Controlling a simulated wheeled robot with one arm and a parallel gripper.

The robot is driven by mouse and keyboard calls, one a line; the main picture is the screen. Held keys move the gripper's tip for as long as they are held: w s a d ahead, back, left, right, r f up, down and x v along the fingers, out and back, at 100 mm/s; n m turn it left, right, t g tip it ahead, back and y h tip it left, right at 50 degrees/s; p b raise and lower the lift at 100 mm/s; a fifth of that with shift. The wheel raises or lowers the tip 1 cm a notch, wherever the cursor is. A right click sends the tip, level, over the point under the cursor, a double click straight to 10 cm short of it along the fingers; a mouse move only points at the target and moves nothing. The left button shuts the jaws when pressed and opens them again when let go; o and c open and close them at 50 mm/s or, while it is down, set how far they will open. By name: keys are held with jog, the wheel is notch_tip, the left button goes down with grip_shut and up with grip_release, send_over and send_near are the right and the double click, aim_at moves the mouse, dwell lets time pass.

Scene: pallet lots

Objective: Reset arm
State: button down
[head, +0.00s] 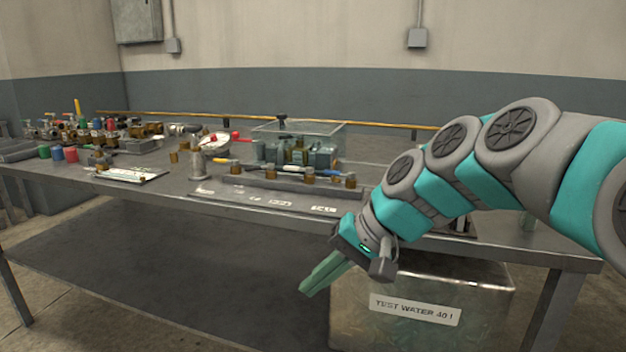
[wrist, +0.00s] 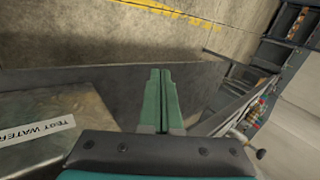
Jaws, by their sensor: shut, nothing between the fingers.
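My gripper (head: 312,284) shows in the head view in front of the table's front edge, pointing down and to the left. Its green fingers are together with nothing between them. In the wrist view the gripper (wrist: 162,78) is also shut and empty, over the dark shelf and floor. My teal and grey arm reaches in from the right, bent downward at the wrist. The gripper is apart from the things on the table.
A metal tank (head: 480,305) labelled TEST WATER stands below the table, close to my gripper. The workbench (head: 330,215) holds a clear box (head: 330,129), brass fittings, a grey cylinder (head: 196,163) and coloured cups. The lower shelf (head: 180,270) is bare on the left.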

jog(key=s+d+f+n+g+h, duration=0.1)
jog(key=s+d+f+h, duration=0.2)
jog(key=s+d+f, duration=0.4)
jog(key=s+d+f+g+h, duration=0.2)
jog(key=s+d+f+h, duration=0.2)
jog(key=s+d+f, duration=0.3)
jog(key=s+f, duration=0.4)
jog(key=s, duration=0.5)
jog(key=shift+d+f+n+g+h, duration=0.3)
jog(key=shift+n, duration=0.1)
